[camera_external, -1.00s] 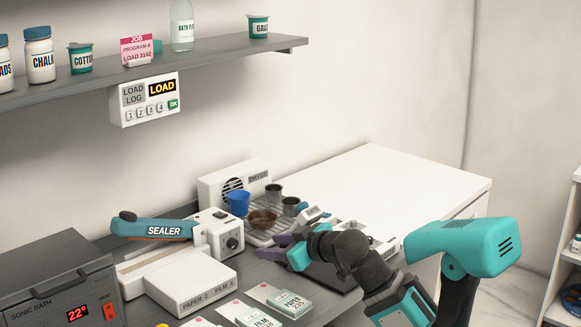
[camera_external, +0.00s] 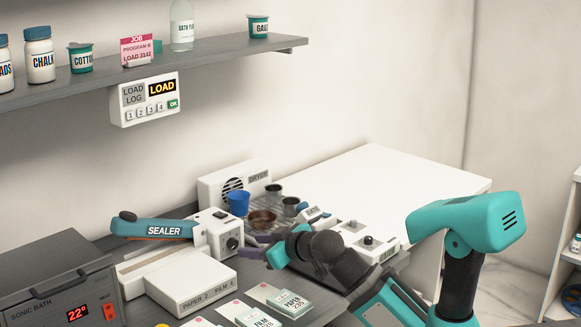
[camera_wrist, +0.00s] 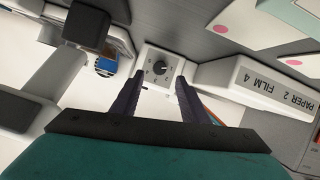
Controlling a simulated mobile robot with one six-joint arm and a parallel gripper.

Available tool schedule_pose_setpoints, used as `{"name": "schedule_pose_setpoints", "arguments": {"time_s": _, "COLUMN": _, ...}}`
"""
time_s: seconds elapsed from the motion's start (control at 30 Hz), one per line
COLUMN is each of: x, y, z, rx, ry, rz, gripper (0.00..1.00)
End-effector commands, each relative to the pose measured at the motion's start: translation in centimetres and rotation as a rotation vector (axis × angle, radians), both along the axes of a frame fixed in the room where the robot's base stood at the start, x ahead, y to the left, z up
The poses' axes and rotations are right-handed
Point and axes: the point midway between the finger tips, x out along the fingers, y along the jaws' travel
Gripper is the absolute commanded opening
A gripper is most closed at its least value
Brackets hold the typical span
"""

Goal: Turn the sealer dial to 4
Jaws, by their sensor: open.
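The sealer (camera_external: 218,226) has a teal arm and a white end block. Its black round dial (camera_external: 232,243) is on the block's front face. The dial (camera_wrist: 160,67) also shows in the wrist view, on a white plate with small marks around it. A light pointer line is on the knob, but I cannot tell which number it meets. My gripper (camera_external: 251,246) is just right of the dial. In the wrist view my gripper (camera_wrist: 158,82) is open and empty, its dark fingers either side of the dial plate, apparently short of the knob.
A white box marked "PAPER 2 FILM 4" (camera_external: 192,289) stands in front of the sealer. Paper and film packs (camera_external: 290,303) lie on the counter to its right. A blue cup (camera_external: 238,202) and metal cups stand behind my gripper. The sonic bath (camera_external: 55,285) is at left.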

Motion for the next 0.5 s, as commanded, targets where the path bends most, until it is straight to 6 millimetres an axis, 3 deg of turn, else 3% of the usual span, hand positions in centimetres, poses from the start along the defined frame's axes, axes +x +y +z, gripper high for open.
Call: {"name": "schedule_pose_setpoints", "arguments": {"time_s": 0.5, "x": 2.3, "y": 2.2, "z": -1.1, "rx": -0.001, "ry": 0.002, "rz": -0.001, "gripper": 0.41}}
